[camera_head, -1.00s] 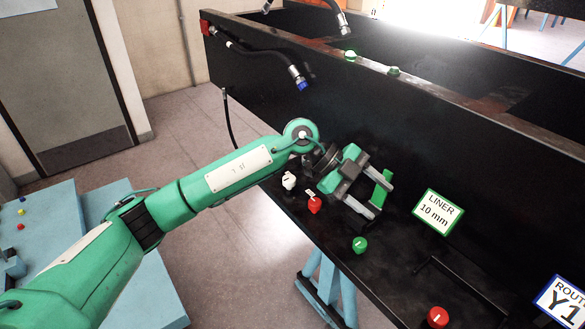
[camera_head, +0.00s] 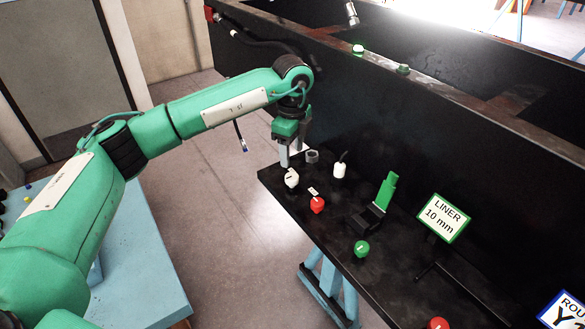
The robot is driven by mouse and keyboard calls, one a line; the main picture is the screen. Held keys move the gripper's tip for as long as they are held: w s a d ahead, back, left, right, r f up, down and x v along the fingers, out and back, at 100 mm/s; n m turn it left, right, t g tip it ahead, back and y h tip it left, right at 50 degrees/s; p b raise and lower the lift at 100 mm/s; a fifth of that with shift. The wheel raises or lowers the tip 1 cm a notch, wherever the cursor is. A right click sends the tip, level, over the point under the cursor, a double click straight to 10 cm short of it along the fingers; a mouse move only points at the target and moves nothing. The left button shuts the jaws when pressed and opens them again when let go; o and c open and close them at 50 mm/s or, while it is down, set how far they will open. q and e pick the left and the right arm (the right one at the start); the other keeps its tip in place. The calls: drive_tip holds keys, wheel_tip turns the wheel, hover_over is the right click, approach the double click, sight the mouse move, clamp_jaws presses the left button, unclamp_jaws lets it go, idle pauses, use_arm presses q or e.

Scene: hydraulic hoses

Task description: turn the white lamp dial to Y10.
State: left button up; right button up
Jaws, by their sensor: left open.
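The white lamp dial (camera_head: 291,178) is a small white knob with a dark mark, at the left end of the black bench top. I cannot read its setting. My left gripper (camera_head: 295,157) is open and points down just above and behind the dial, with its fingers apart. One finger's tip ends close over the dial; I cannot tell whether it touches. The blue-edged route sign (camera_head: 565,309) at the lower right is cut off by the frame edge. My right gripper is not in view.
A red dial (camera_head: 317,204), a green dial (camera_head: 361,248) and another red dial (camera_head: 438,324) line the bench's front edge. Near the gripper are a grey ring (camera_head: 312,156) and a white piece (camera_head: 340,171). A green upright (camera_head: 386,190) and a LINER 10 mm sign (camera_head: 442,217) stand farther right.

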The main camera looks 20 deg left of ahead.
sight(292, 176)
use_arm(q)
wheel_tip(292, 176, down, 8)
drive_tip(key=shift+r+p, duration=0.1)
drive_tip(key=shift+p, duration=0.95)
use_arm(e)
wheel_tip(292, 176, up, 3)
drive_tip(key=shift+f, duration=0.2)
use_arm(q)
drive_tip(key=shift+c, duration=0.5)
